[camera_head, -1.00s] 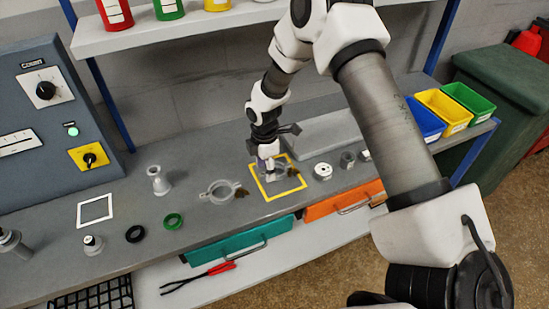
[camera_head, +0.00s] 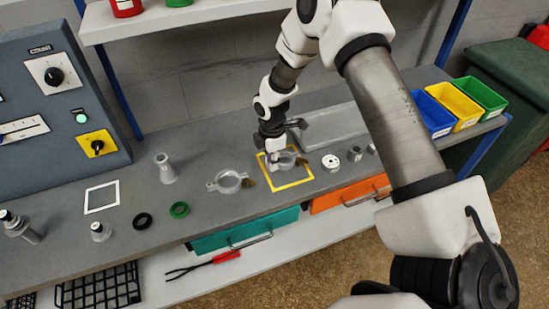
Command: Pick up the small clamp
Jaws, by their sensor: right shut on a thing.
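The small clamp (camera_head: 288,161), a grey metal ring with a brown end, is at the yellow square outline (camera_head: 291,185) on the bench. My right gripper (camera_head: 273,159) comes down from above and is shut on the clamp's left side. Part of the clamp is hidden by the gripper, and I cannot tell whether it touches the bench. A similar, larger-looking clamp (camera_head: 217,185) lies on the bench just left of the yellow outline. My left gripper is not in view.
Small metal parts, including a white round one (camera_head: 331,162), stand right of the outline. A flanged tube (camera_head: 165,168), a green ring (camera_head: 180,210) and a black ring (camera_head: 142,221) are to the left. Blue, yellow and green bins (camera_head: 454,106) stand at the right end.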

